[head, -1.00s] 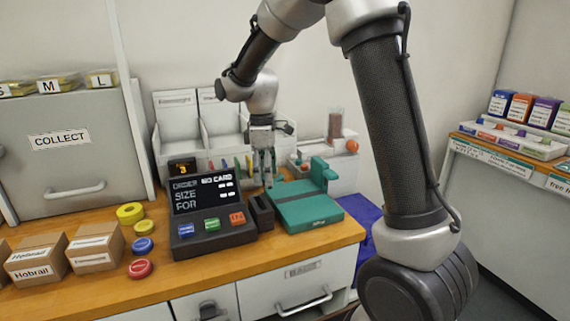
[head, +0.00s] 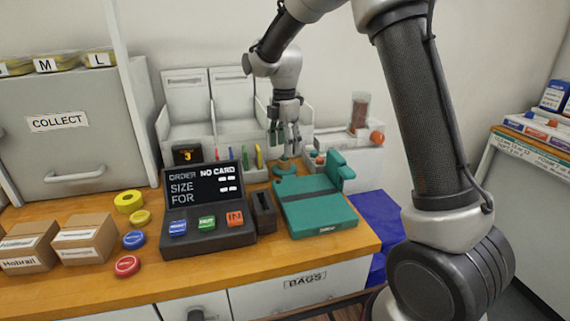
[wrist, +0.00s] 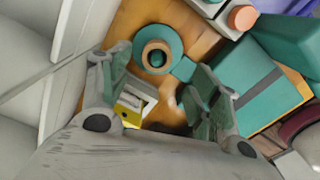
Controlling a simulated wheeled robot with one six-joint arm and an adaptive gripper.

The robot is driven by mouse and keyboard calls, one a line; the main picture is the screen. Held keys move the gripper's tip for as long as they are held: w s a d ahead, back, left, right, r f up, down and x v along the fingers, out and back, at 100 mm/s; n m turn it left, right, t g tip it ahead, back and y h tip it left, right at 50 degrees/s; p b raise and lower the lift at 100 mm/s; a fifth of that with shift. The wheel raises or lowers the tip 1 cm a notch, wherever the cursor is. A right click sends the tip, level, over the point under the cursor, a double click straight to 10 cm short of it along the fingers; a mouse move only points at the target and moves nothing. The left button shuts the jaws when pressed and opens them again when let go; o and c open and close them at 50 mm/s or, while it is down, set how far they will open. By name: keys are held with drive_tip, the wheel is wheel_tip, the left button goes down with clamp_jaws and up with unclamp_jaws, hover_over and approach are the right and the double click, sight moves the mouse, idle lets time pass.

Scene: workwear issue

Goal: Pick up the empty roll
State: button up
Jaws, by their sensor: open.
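The empty roll (wrist: 155,57) appears as a small tan ring with a dark hollow centre. It sits on a round teal holder (wrist: 174,40) in the wrist view. The holder also shows in the head view (head: 287,167), behind the teal machine (head: 316,207); the roll is too small to make out clearly there. My gripper (head: 284,146) is over the back of the counter, pointing down, just above the holder. Its two fingers are apart with nothing between them, and in the wrist view (wrist: 157,80) the roll lies beyond the fingertips, apart from them.
White bins (head: 187,100) stand close behind and left of my gripper. The order terminal (head: 208,205) and a black slotted block (head: 263,212) are in front. An orange knob (head: 377,138) is to the right. Coloured rolls and boxes fill the counter's left.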

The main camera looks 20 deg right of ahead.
sight(284, 158)
drive_tip(key=f, duration=0.5)
drive_tip(key=shift+w+f, duration=0.3)
drive_tip(key=shift+f, duration=0.1)
drive_tip(key=c, duration=0.8)
